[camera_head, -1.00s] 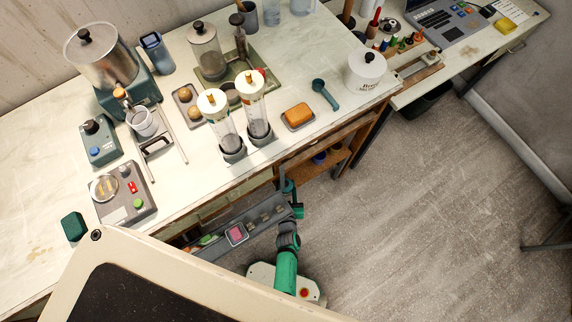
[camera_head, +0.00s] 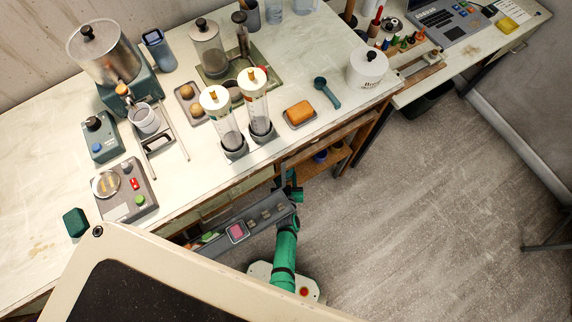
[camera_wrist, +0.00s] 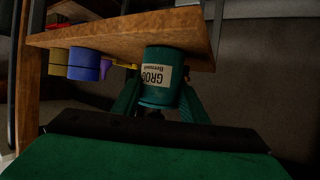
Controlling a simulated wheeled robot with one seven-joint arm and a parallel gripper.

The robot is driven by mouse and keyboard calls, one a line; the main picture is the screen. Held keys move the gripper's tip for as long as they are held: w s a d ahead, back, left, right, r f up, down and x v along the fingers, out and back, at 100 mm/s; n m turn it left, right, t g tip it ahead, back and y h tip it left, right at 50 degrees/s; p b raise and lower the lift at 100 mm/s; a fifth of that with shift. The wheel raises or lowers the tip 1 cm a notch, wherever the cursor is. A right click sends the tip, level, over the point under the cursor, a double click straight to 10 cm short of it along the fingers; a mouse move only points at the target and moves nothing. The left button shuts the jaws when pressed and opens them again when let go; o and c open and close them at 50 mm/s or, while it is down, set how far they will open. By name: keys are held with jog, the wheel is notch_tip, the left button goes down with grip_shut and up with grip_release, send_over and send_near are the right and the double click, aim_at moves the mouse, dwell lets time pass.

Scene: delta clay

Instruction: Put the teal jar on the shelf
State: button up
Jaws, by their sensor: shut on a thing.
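The teal jar (camera_wrist: 163,62), with a cream label, is between the two green fingers of my gripper (camera_wrist: 158,98) in the wrist view. The gripper is shut on it. The jar's far end overlaps the brown wooden shelf board (camera_wrist: 110,38); I cannot tell whether it touches the board. The shelf shows in the head view (camera_head: 327,163) under the counter. There my arm reaches up to the shelf's left side, and the jar cannot be made out.
A blue container (camera_wrist: 84,64), a yellow one (camera_wrist: 58,62) and a small purple thing (camera_wrist: 105,67) are at the shelf, left of the jar in the wrist view. The counter (camera_head: 240,178) overhangs the shelf.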

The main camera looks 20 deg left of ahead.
jog(key=shift+f, duration=0.1)
jog(key=o, duration=1.1)
jog(key=shift+w, duration=0.1)
jog(key=v, duration=1.2)
jog(key=shift+d, duration=0.1)
